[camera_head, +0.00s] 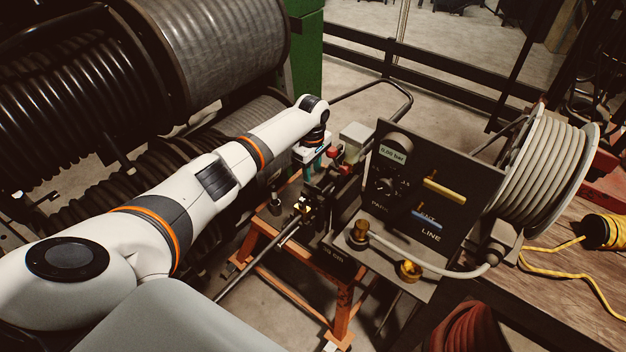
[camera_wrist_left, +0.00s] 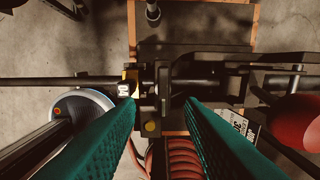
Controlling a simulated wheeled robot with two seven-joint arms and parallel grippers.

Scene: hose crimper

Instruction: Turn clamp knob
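My left gripper (camera_head: 314,164) reaches in from the left to the crimper, pointing down above the bench. In the left wrist view its two teal fingers (camera_wrist_left: 160,104) are apart with nothing gripped between them. Below and between the fingertips lies a dark clamp mechanism (camera_wrist_left: 162,88) with a yellow part, crossed by a dark rod (camera_wrist_left: 60,82). In the head view a dark clamp with yellow parts (camera_head: 303,208) sits in front of the gripper. I cannot tell for sure which part is the clamp knob. My right gripper is not in view.
A black control panel (camera_head: 405,200) with a gauge and coloured levers stands right of the gripper. A red part (camera_wrist_left: 298,122) is close to the right finger. An orange stand (camera_head: 262,245) carries the crimper. Large hose reels (camera_head: 225,50) fill the left back.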

